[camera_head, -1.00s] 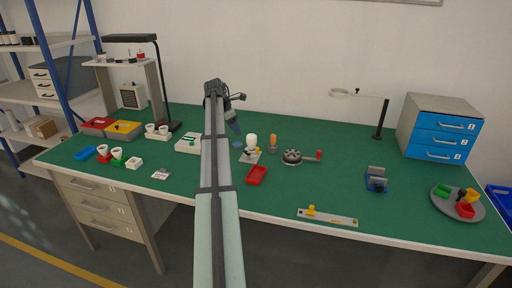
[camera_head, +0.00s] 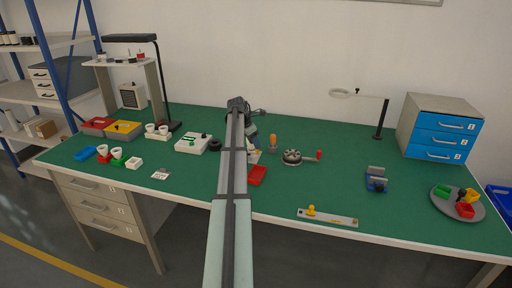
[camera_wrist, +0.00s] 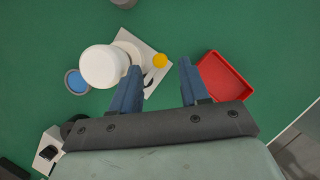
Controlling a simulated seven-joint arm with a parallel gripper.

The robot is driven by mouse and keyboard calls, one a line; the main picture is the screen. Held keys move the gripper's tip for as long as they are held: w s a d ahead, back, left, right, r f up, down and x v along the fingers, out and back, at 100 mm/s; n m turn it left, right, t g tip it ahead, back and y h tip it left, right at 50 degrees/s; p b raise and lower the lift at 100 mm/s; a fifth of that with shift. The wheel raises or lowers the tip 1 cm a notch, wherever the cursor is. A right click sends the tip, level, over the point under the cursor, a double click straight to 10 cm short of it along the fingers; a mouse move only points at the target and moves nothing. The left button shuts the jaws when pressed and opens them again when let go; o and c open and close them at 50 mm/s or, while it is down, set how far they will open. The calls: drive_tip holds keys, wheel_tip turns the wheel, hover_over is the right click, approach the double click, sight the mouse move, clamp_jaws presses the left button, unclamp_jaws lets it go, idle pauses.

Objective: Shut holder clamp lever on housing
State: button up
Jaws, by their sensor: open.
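The holder is a pale plate (camera_wrist: 151,45) on the green bench, with a round white housing or bulb (camera_wrist: 100,66) standing at its left in the wrist view. A yellow knob (camera_wrist: 160,61) sits on the plate's right side, with a small grey lever-like part (camera_wrist: 149,78) near it. I cannot tell the lever's exact position. My gripper (camera_wrist: 160,67) is open and empty above the plate. The yellow knob shows between the blue fingertips, and the left finger overlaps the plate's edge. In the head view, my arm hides most of the holder.
A red tray (camera_wrist: 226,77) lies close to the right finger; it also shows in the head view (camera_head: 257,175). A blue disc (camera_wrist: 76,82) lies left of the housing. An orange-topped item (camera_head: 273,140) and a grey round fixture (camera_head: 292,156) stand to the right.

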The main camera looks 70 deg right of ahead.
drive_tip(key=shift+x, duration=1.6)
clamp_jaws()
